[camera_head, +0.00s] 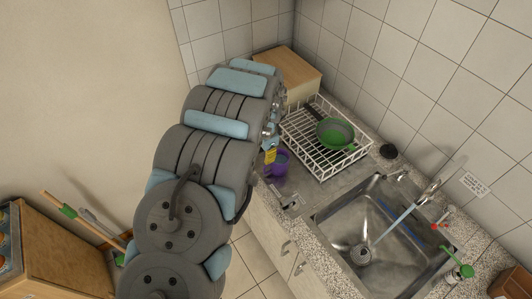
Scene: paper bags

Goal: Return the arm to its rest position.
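My grey arm with light blue covers (215,150) rises from the bottom of the head view and reaches over the left end of the counter. Its far end is near the tan box against the tiled wall. My gripper cannot be made out; the arm's own links hide whatever is behind them. No paper bag can be clearly identified.
A white dish rack (322,166) holds a green pan (335,133). A purple cup (279,162) stands close to my arm, and a tan box (287,72) is behind. The steel sink (375,215) is right. A wooden cabinet (58,262) stands lower left.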

